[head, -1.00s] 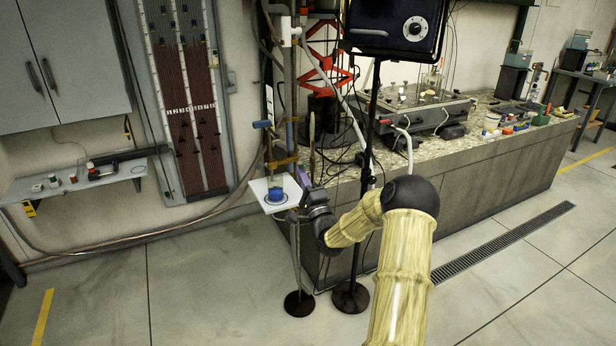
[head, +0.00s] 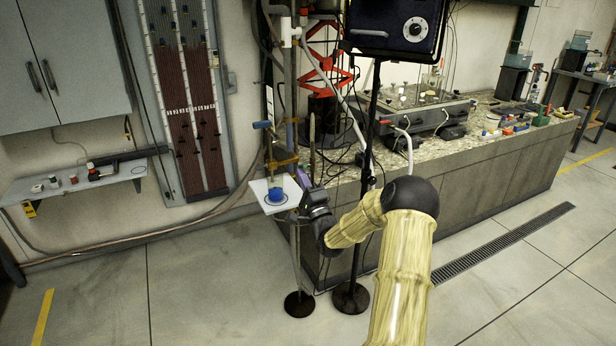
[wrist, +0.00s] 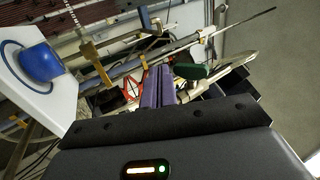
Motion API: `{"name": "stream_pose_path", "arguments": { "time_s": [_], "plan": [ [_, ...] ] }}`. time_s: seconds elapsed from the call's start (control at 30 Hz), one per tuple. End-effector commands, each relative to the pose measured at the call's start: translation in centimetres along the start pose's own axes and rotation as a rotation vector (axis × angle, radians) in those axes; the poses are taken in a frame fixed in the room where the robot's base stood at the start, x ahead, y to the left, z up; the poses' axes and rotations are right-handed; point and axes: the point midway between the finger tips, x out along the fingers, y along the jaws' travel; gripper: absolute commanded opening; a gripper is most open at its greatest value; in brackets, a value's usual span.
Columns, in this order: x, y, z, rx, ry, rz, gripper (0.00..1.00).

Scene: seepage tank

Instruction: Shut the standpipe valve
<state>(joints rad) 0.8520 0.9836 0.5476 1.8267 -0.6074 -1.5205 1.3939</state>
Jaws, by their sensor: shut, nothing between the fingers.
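The standpipe (head: 288,75) rises as an upright pipe left of the bench in the head view. A small blue lever (head: 262,125) sticks out to its left, and it seems to show in the wrist view too (wrist: 145,18). A green handle (wrist: 192,71) lies just right of my fingertips in the wrist view. I cannot tell which of these is the standpipe valve's handle. My gripper (head: 304,177) is beside the pipe, below the blue lever. Its purple fingers are closed together and empty in the wrist view (wrist: 157,88). Contact with the green handle cannot be told.
A white plate (head: 262,204) with a blue round vessel (head: 276,195) stands just left of my gripper. A black stand (head: 365,200) rises close on the right. The bench (head: 440,185) is behind. The floor at the front left is clear.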

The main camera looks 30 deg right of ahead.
Motion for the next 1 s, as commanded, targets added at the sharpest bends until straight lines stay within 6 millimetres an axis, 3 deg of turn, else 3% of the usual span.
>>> {"name": "stream_pose_path", "arguments": {
  "time_s": [0.37,0.8,1.0],
  "plan": [
    [-2.2,2.1,0.2,0.002,-0.002,0.001,0.00],
    [-9.0,6.3,0.5,0.005,-0.005,0.004,0.00],
    [-11.0,7.5,0.8,0.007,-0.010,0.001,0.00]
  ]
}}
